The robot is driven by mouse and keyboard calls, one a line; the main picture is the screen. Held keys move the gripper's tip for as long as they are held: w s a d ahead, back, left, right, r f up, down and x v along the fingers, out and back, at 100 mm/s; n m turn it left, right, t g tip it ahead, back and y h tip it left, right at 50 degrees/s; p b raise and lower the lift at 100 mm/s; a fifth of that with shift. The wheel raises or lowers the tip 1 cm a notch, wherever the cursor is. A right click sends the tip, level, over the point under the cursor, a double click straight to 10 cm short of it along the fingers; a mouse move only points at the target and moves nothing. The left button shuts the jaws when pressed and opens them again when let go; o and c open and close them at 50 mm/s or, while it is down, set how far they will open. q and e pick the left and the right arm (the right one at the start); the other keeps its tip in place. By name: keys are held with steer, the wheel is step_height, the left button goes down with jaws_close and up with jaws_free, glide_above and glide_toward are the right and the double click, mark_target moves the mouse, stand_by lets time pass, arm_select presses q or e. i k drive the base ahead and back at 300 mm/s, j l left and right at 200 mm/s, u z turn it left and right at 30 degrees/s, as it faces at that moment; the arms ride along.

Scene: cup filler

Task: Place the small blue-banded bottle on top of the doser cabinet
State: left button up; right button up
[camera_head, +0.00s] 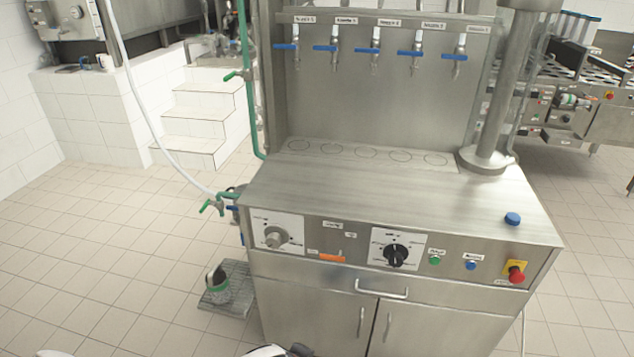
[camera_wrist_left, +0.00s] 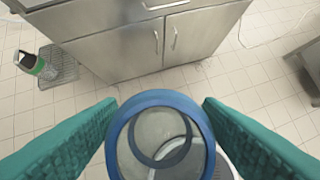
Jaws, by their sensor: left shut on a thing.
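My left gripper (camera_wrist_left: 160,118) has its green pads shut on the small blue-banded bottle (camera_wrist_left: 158,97). The left wrist view looks down into the bottle through its wide blue ring, with clear or greyish walls inside. The doser cabinet (camera_head: 390,205) is a steel unit with a flat top, a front panel with knobs and two doors below. Its lower front (camera_wrist_left: 150,40) also shows beyond the bottle in the left wrist view. The bottle is apart from the cabinet, in front of it. My right gripper is not in view.
A small blue cap or button (camera_head: 512,219) is on the cabinet top at the right. A steel column (camera_head: 495,100) rises at the top's back right, and several blue-handled taps hang behind. A green-banded cup (camera_head: 217,279) is on a grey floor mat (camera_head: 232,303). The cabinet's front top is mostly clear.

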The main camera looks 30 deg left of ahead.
mark_target(375, 189)
steer(key=i+l+u, duration=0.35)
steer(key=l, duration=0.3)
steer(key=i+l+u, duration=0.4)
steer(key=l, duration=0.35)
